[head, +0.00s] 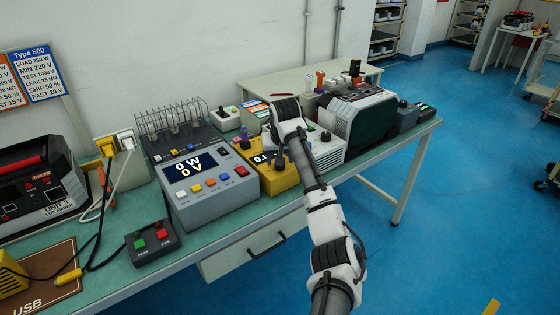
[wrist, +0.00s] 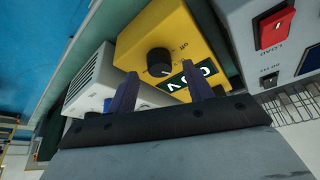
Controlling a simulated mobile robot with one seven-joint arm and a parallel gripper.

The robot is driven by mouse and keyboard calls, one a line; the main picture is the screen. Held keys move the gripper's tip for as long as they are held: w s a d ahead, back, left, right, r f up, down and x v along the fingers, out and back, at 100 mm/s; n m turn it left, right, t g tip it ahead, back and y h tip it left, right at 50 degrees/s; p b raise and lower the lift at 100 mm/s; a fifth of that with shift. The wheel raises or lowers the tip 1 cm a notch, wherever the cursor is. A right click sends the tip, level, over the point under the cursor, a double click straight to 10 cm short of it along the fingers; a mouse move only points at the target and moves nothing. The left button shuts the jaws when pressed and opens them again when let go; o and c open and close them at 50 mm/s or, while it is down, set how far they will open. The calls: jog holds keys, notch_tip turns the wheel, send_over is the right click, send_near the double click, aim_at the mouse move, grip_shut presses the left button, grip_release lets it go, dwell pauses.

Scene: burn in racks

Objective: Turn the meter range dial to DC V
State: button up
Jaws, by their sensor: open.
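The yellow meter (wrist: 190,40) shows in the wrist view with its black range dial (wrist: 159,61) and a dark display (wrist: 193,82) with pale digits. "Off" is printed beside the dial; the other range labels are too small to read, and I cannot tell where the dial points. My gripper (wrist: 161,88) is open, its two purple fingers apart and nothing between them. In this view the dial shows just beyond the gap, and the right finger covers part of the display. In the head view my arm partly hides the yellow meter (head: 279,183).
A grey unit (head: 208,188) with a lit display stands left of the meter, and its red load switch (wrist: 274,27) shows in the wrist view. A whitish box (head: 328,153) stands close on the right. A red-and-green button box (head: 152,242) sits near the front edge.

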jog(key=b+v, duration=0.1)
jog(key=v, duration=1.1)
jog(key=shift+b, duration=0.4)
jog(key=shift+s+r, duration=0.1)
